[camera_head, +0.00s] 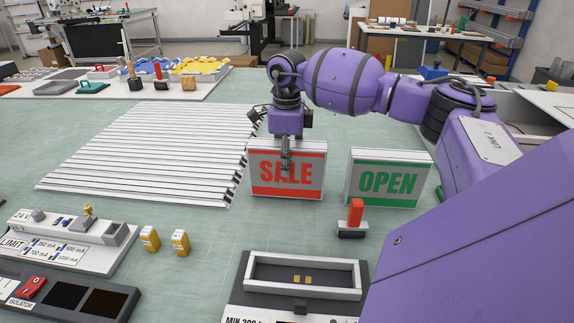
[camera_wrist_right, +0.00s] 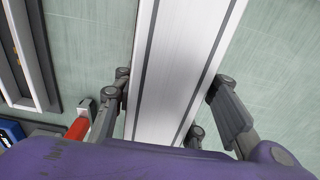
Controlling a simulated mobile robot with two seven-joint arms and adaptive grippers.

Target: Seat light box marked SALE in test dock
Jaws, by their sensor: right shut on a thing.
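The light box marked SALE (camera_head: 262,178) is a pale box with a red band and red letters, standing upright on or just above the green bench. My right gripper (camera_head: 285,152) reaches down from above and is shut on it. In the right wrist view the box's long pale edge (camera_wrist_right: 178,50) runs between the fingers of the right gripper (camera_wrist_right: 172,92). The test dock (camera_head: 355,293), a dark base with a raised grey frame and two gold contacts inside, is empty at the front. Its frame also shows in the wrist view (camera_wrist_right: 33,60). My left gripper is not in view.
A green OPEN light box (camera_head: 387,179) stands just right. A red-handled tool (camera_head: 354,218) stands between it and the dock. Two yellow blocks (camera_head: 150,239) sit left of the dock, near a LIMIT panel (camera_head: 95,262). Aluminium strips (camera_head: 150,150) lie behind left.

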